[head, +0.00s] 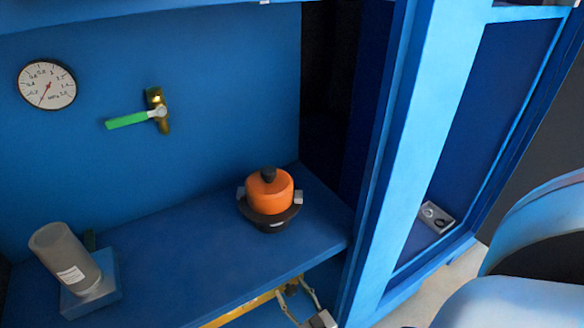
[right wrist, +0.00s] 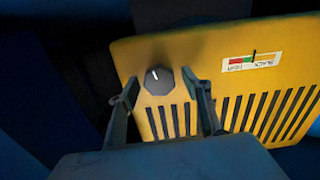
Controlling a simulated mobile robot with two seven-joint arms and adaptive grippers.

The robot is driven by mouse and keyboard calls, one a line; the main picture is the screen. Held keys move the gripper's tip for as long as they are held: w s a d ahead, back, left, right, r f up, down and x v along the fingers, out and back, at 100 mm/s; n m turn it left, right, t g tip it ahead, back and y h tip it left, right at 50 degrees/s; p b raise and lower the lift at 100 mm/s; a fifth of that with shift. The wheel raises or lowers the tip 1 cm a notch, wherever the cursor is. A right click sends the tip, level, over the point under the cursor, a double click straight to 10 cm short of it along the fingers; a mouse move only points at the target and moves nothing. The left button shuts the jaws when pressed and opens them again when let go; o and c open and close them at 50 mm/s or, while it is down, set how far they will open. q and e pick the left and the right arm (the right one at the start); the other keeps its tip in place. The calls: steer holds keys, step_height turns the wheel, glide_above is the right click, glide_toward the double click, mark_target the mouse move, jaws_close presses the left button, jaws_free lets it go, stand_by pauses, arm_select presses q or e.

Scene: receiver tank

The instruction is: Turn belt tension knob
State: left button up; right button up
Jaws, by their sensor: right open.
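The belt tension knob (right wrist: 159,80) is black and faceted, with a white pointer line. It sits on a yellow slotted guard (right wrist: 200,60) in the right wrist view. My right gripper (right wrist: 160,86) is open, its fingers to the left and right of the knob in the picture. I cannot tell whether the fingertips touch the knob. In the head view my right gripper (head: 294,287) is low, beside the guard's yellow edge (head: 240,308) under the blue shelf; the knob is hidden there. My left gripper is not in view.
A slack/tight scale (right wrist: 248,61) is on the guard. On the blue shelf (head: 190,258) stand an orange capped part (head: 270,190) and a grey cylinder (head: 66,252). A gauge (head: 46,84) and a green-handled valve (head: 130,119) are on the back wall. A blue post (head: 395,150) rises at right.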

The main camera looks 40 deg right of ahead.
steer(key=c, duration=1.1)
steer(key=shift+m, duration=0.3)
